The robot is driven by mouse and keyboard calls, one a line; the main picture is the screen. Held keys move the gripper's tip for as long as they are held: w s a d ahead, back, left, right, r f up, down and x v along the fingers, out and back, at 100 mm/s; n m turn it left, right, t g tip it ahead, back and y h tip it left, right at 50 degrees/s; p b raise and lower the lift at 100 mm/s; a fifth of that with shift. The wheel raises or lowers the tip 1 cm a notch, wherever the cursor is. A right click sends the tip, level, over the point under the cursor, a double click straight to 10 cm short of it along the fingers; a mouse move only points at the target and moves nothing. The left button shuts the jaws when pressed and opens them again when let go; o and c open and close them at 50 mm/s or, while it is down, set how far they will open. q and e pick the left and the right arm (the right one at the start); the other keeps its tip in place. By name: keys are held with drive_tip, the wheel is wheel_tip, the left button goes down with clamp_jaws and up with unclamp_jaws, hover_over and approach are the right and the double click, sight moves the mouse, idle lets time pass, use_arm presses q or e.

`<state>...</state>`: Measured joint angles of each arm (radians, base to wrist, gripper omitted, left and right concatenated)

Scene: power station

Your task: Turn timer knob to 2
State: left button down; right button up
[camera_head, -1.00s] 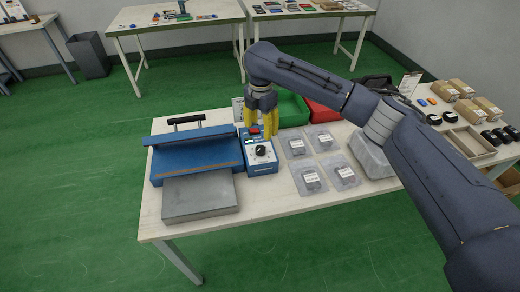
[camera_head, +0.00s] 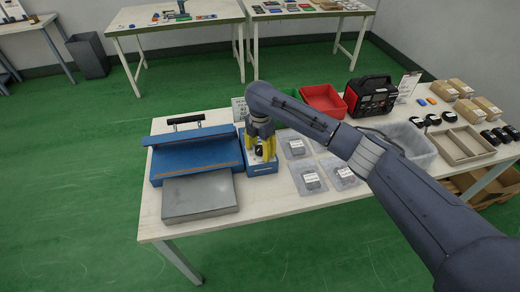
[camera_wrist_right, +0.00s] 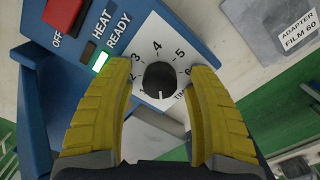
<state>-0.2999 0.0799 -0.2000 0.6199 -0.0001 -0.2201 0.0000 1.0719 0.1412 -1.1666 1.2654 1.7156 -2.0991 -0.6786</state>
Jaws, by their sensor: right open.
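The black timer knob (camera_wrist_right: 160,80) sits on a white dial (camera_wrist_right: 150,40) printed with numbers, on the blue control box (camera_head: 262,168). In the right wrist view 3, 4, 5 and 6 read clearly; 2 is partly covered by a finger. My left gripper is not in view.
A red switch (camera_wrist_right: 63,14) and a lit green ready lamp (camera_wrist_right: 101,61) are beside the dial. The blue sealer (camera_head: 195,153) with a grey metal plate (camera_head: 200,196) stands left of the box. Labelled clear bags (camera_head: 310,182) lie to its right.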

clamp_jaws()
idle(0.4)
drive_tip(key=m, duration=0.4)
drive_tip(key=shift+m, duration=0.4)
drive_tip(key=m, duration=0.4)
drive_tip(key=shift+m, duration=0.3)
drive_tip(key=m, duration=0.4)
drive_tip(key=shift+m, duration=2.1)
